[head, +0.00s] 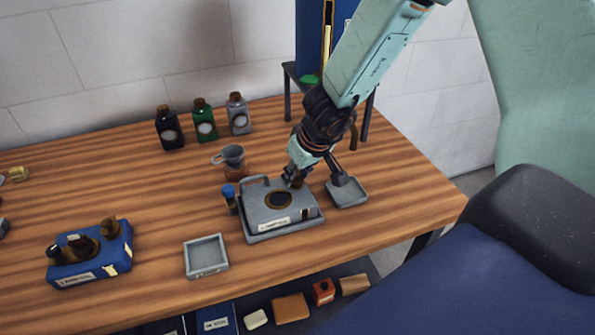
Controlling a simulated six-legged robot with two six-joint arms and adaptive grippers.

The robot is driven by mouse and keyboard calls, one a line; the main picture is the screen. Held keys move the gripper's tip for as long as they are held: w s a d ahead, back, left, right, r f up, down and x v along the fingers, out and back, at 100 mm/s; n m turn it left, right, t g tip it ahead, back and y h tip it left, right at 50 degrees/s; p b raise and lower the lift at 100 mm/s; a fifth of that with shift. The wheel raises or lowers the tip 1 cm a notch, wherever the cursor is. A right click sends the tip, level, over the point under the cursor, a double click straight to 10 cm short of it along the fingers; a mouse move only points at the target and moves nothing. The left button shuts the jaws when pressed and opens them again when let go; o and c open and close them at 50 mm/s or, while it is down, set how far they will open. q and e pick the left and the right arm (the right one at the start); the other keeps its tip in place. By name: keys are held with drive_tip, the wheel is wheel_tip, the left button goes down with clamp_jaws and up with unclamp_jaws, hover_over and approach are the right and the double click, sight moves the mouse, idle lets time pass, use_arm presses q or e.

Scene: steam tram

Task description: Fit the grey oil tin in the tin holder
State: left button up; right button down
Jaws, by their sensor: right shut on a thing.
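A grey tin (238,113) with a brown cap and a round pale label stands upright at the back of the bench. A flat grey box (258,217) with a dark, brass-rimmed round opening, a loop handle and a front label stands near the middle; I cannot tell for sure that it is the tin holder. My right gripper (297,178) points down at the box's back right corner. It is shut on a small brown thing (301,184), mostly hidden by the fingers; I cannot tell whether this touches the box. My left gripper is out of view.
A black tin (169,127) and a green tin (204,119) stand left of the grey one. A blue-capped bottle (229,197) and a funnel (232,155) are close to the box. A blue block (85,277) is at left.

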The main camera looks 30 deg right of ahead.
drive_tip(key=shift+w, duration=0.1)
drive_tip(key=c, duration=0.8)
unclamp_jaws()
drive_tip(key=v, duration=1.2)
idle(0.3)
